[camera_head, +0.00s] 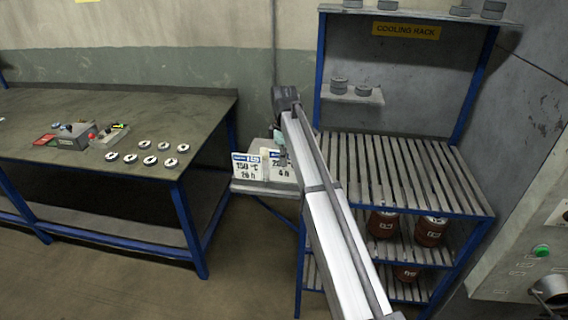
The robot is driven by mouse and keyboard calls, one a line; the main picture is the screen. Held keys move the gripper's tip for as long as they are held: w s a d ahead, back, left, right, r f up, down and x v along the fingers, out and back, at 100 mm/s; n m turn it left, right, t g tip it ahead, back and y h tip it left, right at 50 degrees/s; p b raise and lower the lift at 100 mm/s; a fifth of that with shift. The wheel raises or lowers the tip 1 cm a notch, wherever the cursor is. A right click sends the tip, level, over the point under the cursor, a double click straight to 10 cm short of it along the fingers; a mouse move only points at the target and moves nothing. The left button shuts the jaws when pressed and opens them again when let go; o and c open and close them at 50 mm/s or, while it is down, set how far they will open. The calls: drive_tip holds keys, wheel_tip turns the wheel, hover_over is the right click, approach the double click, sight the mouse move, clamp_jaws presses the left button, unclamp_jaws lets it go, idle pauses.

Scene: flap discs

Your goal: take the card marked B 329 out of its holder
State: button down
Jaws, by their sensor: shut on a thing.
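Two white cards with blue headers stand side by side on a small grey shelf between the workbench and the rack. The left card (247,166) reads 150 °C and 26 h. The right card (280,172) shows a number starting with 2 and 4 h, partly hidden by my arm. The header marks are too small to read, so I cannot tell which is B 329. My gripper (281,158) points down at the top of the right card and is shut on it. The holder (262,188) is hard to make out below the cards.
A workbench (60,110) at left carries several flap discs (150,160) and a grey box (75,137). A blue-framed cooling rack (400,175) with slatted shelves stands close on the right of the cards. My arm crosses in front of it.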

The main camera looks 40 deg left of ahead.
drive_tip(key=shift+r+p, duration=0.9)
drive_tip(key=shift+r, duration=1.3)
